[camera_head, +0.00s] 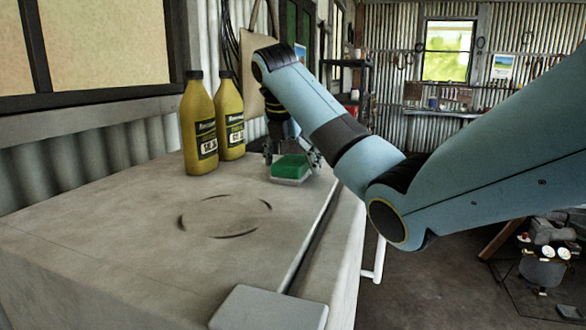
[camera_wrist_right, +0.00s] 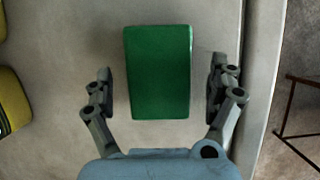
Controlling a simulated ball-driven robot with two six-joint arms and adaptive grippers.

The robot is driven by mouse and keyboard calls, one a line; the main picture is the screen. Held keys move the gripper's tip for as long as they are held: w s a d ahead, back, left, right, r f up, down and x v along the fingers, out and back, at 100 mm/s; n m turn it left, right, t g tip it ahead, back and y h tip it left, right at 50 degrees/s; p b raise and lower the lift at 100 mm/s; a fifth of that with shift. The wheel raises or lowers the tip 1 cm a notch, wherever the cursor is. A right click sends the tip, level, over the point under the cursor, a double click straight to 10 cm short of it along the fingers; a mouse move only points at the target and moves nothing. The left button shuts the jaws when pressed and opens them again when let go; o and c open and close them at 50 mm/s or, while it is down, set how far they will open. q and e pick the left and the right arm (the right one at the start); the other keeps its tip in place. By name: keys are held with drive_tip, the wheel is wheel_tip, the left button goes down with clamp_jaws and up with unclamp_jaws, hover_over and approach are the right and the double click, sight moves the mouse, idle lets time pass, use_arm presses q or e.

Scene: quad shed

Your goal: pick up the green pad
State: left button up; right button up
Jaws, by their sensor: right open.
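The green pad (camera_head: 290,167) lies near the right edge of the pale worktop, in the head view. It has a lighter layer under its green top. In the right wrist view the green pad (camera_wrist_right: 158,72) is a dark green rectangle between my fingers. My right gripper (camera_head: 292,158) is at the pad, with its fingers on either side. In the right wrist view the open fingers of my right gripper (camera_wrist_right: 160,88) stand apart from the pad, with a gap on each side. My left gripper is not in view.
Two yellow bottles, a nearer one (camera_head: 198,125) and a farther one (camera_head: 229,118), stand left of the pad by the wall. The worktop (camera_head: 110,235) is mostly clear, with a dark ring mark. A grey block (camera_head: 268,309) is at its front edge. The floor drops away to the right.

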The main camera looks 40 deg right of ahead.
drive_tip(key=shift+w+d+f, duration=0.3)
drive_tip(key=shift+d+f, duration=0.05)
drive_tip(key=shift+f, duration=0.05)
drive_tip(key=shift+s+a, duration=0.15)
drive_tip(key=shift+c, duration=1.2)
drive_tip(key=c, duration=1.1)
